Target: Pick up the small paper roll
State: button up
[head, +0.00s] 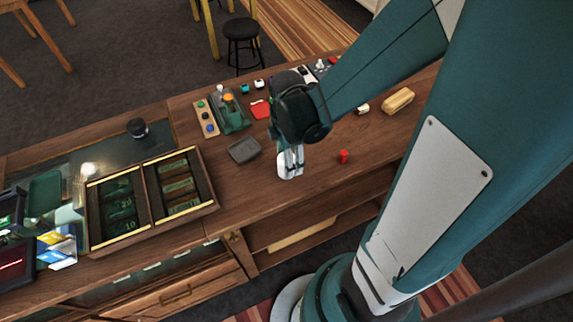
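A small white, roll-like piece (362,108) lies on the wooden counter, right of my gripper's dark wrist; it may be the small paper roll, but it is too small to be sure. My gripper (290,170) points down over the middle of the counter, left of and nearer than that piece. A white shape shows at its fingertips; I cannot tell whether it is part of the fingers or a separate thing. The finger gap is not clear.
A red cylinder (344,156) stands just right of my gripper. A grey tray (243,150) lies to its left, beside a wooden cash drawer (151,198). A tan block (398,101) lies at the right. Several small items line the far edge.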

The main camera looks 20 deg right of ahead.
jog(key=c, duration=1.1)
jog(key=shift+o, duration=0.2)
jog(key=shift+r, duration=0.15)
jog(key=shift+r+p, duration=0.3)
jog(key=shift+r, duration=4.6)
